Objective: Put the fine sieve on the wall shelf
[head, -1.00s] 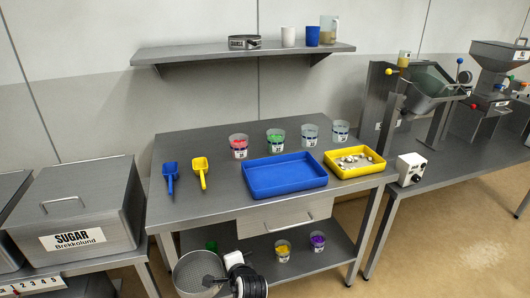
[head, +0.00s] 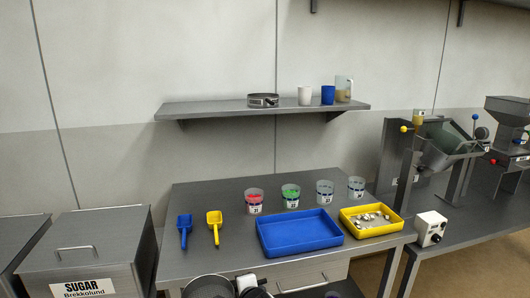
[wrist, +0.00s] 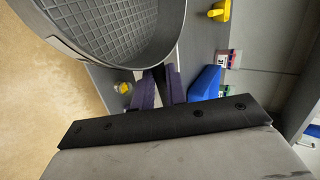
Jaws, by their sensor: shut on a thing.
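My gripper (wrist: 160,88) is shut on the rim of a round metal sieve (wrist: 78,38), taken as the fine sieve. Its mesh fills the upper left of the wrist view. In the head view the sieve (head: 208,287) is cut off by the bottom edge, in front of the table, with my gripper (head: 250,288) at its right. The wall shelf (head: 210,110) is higher and farther back, above the table. Another round metal sieve (head: 263,100) stands on it, its label too small to read.
The shelf also holds a white cup (head: 304,95), a blue cup (head: 327,94) and a jug (head: 343,88); its left part is bare. The table (head: 200,255) carries scoops, several labelled cups, a blue tray (head: 300,233) and a yellow tray (head: 372,220). A sugar bin (head: 90,260) stands left.

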